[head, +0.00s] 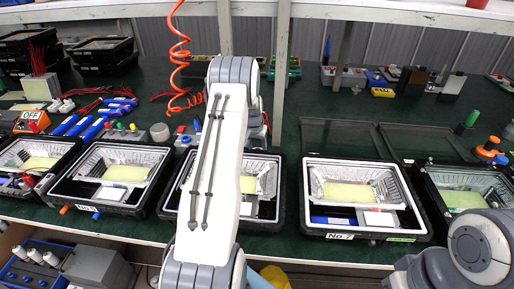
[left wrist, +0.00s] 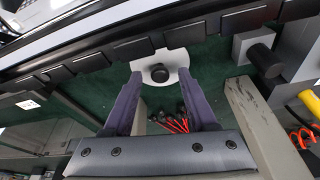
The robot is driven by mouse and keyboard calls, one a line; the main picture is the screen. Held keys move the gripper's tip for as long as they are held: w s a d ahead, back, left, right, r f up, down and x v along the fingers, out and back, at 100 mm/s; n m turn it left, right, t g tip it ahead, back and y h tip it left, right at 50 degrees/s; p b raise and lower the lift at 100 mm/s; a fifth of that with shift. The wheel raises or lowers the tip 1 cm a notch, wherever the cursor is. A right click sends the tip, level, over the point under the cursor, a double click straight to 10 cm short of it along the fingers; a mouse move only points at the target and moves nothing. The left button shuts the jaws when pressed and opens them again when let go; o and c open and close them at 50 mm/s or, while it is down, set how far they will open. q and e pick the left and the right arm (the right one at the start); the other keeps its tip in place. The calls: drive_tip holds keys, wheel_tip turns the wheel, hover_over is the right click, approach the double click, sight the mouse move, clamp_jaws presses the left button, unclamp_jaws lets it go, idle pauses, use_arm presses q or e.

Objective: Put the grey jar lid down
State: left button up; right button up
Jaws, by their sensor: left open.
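The gripper is open, with one dark finger on each side of the knob. The lid appears to be over the green bench top, beside the black edge of a housing. I cannot tell whether it touches the bench. In the head view my left arm hides the gripper and the lid. My right gripper is out of view; only part of my right arm shows at the lower right.
Several floodlight housings (head: 147,206) stand in a row along the front of the green bench (head: 300,112). Red wires (left wrist: 180,124) lie near the left gripper. A coiled orange hose (head: 180,55) hangs at the back.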

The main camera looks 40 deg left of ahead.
use_arm(q)
drive_tip(key=v, duration=1.2)
drive_tip(key=s+d+r+m+h, duration=0.1)
drive_tip(key=s+d+r+m, duration=0.1)
drive_tip(key=d, duration=0.7)
drive_tip(key=s+d+r+m, duration=0.1)
drive_tip(key=s+d+r, duration=0.1)
drive_tip(key=d, duration=0.8)
drive_tip(key=s+d+r+m+h, duration=0.1)
drive_tip(key=d+r+m, duration=0.1)
drive_tip(key=d, duration=0.7)
drive_tip(key=s+d+r+m+g, duration=0.2)
drive_tip(key=s+d+m, duration=0.1)
drive_tip(key=s+d, duration=1.05)
drive_tip(key=s+f+m, duration=0.1)
drive_tip(key=s+m, duration=0.2)
drive_tip(key=s, duration=1.1)
drive_tip(key=shift+s+f+g, duration=0.25)
drive_tip(key=shift+f+g, duration=0.1)
drive_tip(key=shift+g, duration=0.05)
drive_tip(key=shift+d, duration=0.15)
